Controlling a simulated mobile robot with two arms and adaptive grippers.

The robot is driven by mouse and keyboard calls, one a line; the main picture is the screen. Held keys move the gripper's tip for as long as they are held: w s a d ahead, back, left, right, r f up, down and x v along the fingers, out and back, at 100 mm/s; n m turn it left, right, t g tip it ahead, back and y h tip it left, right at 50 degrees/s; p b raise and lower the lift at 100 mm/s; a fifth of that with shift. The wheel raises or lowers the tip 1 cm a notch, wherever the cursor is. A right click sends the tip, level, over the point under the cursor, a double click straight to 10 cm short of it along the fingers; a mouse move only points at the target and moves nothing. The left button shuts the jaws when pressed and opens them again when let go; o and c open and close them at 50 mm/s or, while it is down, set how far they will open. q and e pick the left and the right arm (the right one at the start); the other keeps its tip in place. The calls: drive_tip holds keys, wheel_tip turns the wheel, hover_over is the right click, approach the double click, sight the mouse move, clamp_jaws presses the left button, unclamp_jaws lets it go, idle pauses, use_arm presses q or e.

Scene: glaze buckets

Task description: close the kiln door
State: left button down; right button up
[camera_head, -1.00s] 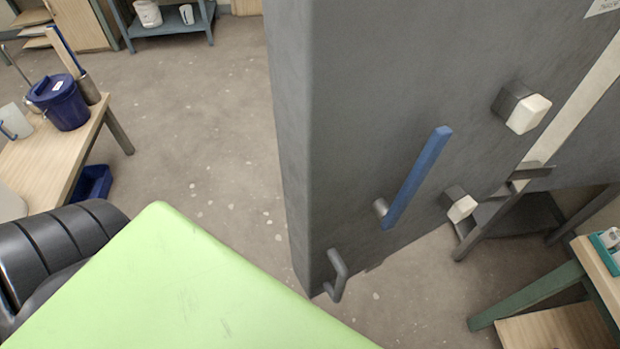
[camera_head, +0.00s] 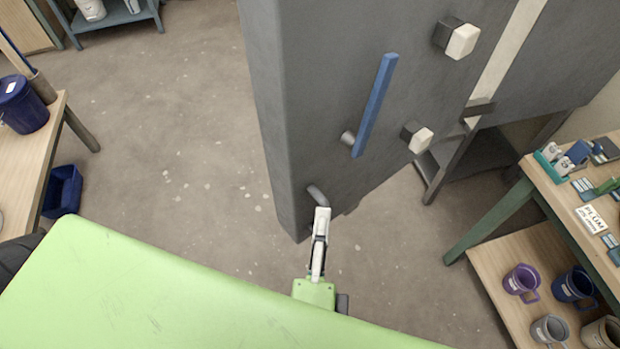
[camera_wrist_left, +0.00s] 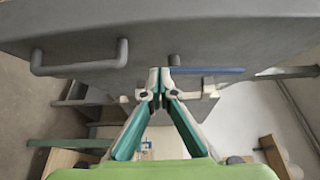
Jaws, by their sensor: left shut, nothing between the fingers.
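The grey kiln door (camera_head: 310,110) fills the upper middle of the head view, with a long blue handle (camera_head: 375,105) and a bent grey pull handle (camera_head: 318,194) near its lower left edge. In the left wrist view the door (camera_wrist_left: 215,42) spans the top, with the grey pull handle (camera_wrist_left: 80,66) left of the fingers. My left gripper (camera_head: 322,212) is shut and empty. It overlaps the pull handle's lower end in the head view; in the wrist view its tips (camera_wrist_left: 160,72) are beside the handle. Contact cannot be told. My right gripper is not in view.
At right stands a shelf table (camera_head: 570,185) with small items above and several mugs below. At left is a wooden table (camera_head: 35,165) with a blue bucket (camera_head: 22,105); a blue bin (camera_head: 62,190) is on the floor. Open floor (camera_head: 190,140) lies left of the door.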

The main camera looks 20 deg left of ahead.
sight(313, 167)
use_arm(q)
drive_tip(key=w+a+p, duration=0.1)
drive_tip(key=w, duration=0.1)
drive_tip(key=w+a+p, duration=0.1)
drive_tip(key=w, duration=0.1)
drive_tip(key=w+a+p, duration=0.1)
drive_tip(key=w, duration=0.1)
drive_tip(key=shift+w+a+r, duration=0.1)
drive_tip(key=shift+w+a, duration=0.3)
drive_tip(key=shift+a, duration=0.2)
